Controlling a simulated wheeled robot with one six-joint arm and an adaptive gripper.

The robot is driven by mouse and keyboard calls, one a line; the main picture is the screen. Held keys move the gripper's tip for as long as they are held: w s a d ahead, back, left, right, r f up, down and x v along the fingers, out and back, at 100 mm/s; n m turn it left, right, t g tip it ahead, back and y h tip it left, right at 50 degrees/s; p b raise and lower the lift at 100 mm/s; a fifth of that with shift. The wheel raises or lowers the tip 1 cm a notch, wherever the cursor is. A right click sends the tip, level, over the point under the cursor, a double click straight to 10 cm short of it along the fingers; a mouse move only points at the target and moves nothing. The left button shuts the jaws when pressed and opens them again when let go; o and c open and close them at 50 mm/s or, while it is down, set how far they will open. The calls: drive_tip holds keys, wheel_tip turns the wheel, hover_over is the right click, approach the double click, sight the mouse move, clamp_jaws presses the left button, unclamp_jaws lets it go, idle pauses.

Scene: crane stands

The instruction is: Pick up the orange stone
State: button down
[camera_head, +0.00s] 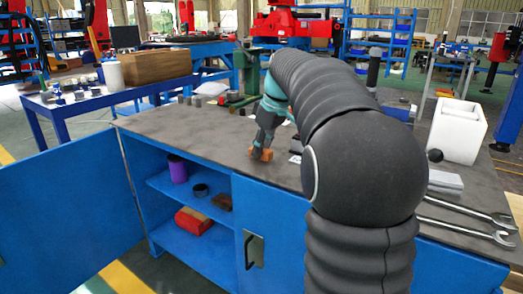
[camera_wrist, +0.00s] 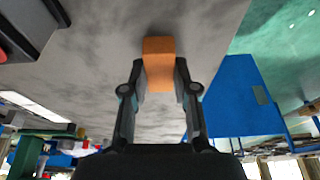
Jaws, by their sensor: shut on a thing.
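The orange stone (camera_wrist: 159,62) is a small block between the two fingers of my gripper (camera_wrist: 160,76) in the wrist view. The fingers are shut on its sides and its far end sticks out beyond the tips. In the head view the orange stone (camera_head: 262,154) shows at the fingertips of my gripper (camera_head: 258,150), over the grey top of the blue workbench (camera_head: 160,124). I cannot tell whether the stone touches the bench top or is just above it.
Several small grey blocks (camera_head: 197,101) stand at the bench's back edge. A white box (camera_head: 457,130) and wrenches (camera_head: 470,225) lie to the right. The blue cabinet door (camera_head: 70,215) is open, showing a purple cylinder (camera_head: 177,169) and a red box (camera_head: 194,221) on shelves.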

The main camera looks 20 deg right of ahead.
wheel_tip(320, 180, up, 4)
drive_tip(key=shift+w+r+p, duration=0.1)
drive_tip(key=shift+w+p, duration=0.05)
drive_tip(key=shift+p, duration=0.45)
drive_tip(key=w+a+r+p, duration=0.3)
drive_tip(key=w+r, duration=0.3)
drive_tip(key=w, duration=0.4)
drive_tip(key=shift+w+a+p, duration=0.3)
drive_tip(key=shift+w+p, duration=0.1)
drive_tip(key=shift+p, duration=0.35)
drive_tip(key=shift+r, duration=0.1)
